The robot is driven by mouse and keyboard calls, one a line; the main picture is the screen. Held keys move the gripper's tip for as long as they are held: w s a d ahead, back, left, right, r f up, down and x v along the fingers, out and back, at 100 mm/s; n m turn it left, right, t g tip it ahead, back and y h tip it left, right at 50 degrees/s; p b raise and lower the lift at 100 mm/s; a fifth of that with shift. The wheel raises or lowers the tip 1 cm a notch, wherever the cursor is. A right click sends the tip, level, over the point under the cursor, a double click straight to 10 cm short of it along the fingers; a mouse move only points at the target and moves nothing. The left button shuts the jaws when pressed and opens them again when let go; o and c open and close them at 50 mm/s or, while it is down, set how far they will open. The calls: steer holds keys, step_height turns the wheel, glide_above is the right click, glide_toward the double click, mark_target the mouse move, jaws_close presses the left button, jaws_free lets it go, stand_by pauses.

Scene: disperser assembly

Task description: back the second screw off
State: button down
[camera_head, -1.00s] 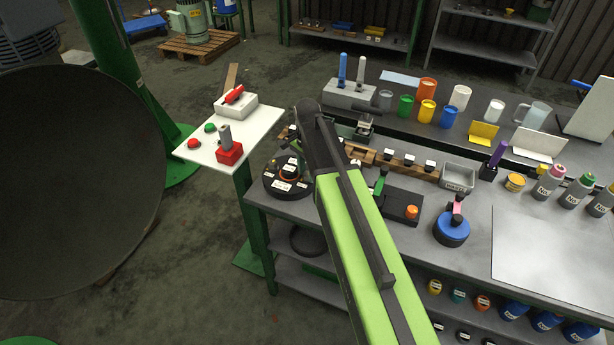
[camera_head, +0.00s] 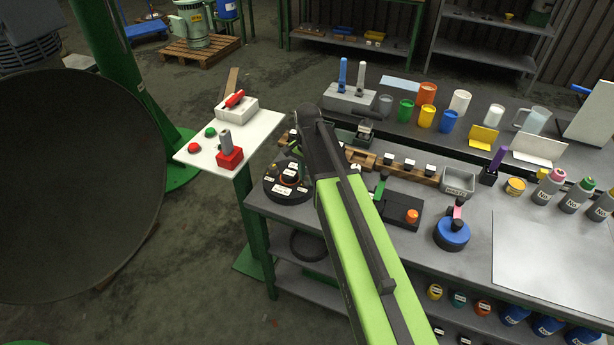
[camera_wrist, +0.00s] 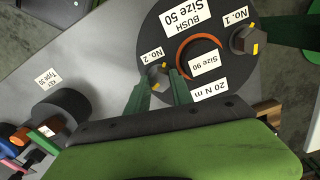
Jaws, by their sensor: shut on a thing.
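The round dark disperser base (camera_head: 272,194) sits at the bench's left end, partly hidden by my arm. In the wrist view its black face (camera_wrist: 208,18) has an orange ring (camera_wrist: 184,50) in the middle and white labels reading BUSH Size 50, Size 90 and 20 N m. The second screw (camera_wrist: 158,70), a grey hex head with a yellow mark, is beside the No. 2 label. My gripper (camera_wrist: 161,78) has its two green fingers shut on this screw's head. The first screw (camera_wrist: 243,40) stands by the No. 1 label, apart from the fingers.
A dark cylinder (camera_wrist: 62,108) near a KEY Type 30 label lies left of the base in the wrist view. A wooden rack (camera_head: 410,166) runs behind. A white side table (camera_head: 190,158) with buttons stands left; a blue-based part (camera_head: 452,236) sits right.

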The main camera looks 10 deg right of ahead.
mark_target(307, 178)
steer(key=n, duration=0.6)
steer(key=shift+w, duration=0.1)
steer(key=n, duration=0.6)
stand_by(0.5)
steer(key=c, duration=1.4)
jaws_free()
steer(key=shift+r, duration=0.1)
step_height(307, 178, up, 17)
steer(key=p, duration=1.7)
steer(key=shift+r, duration=0.15)
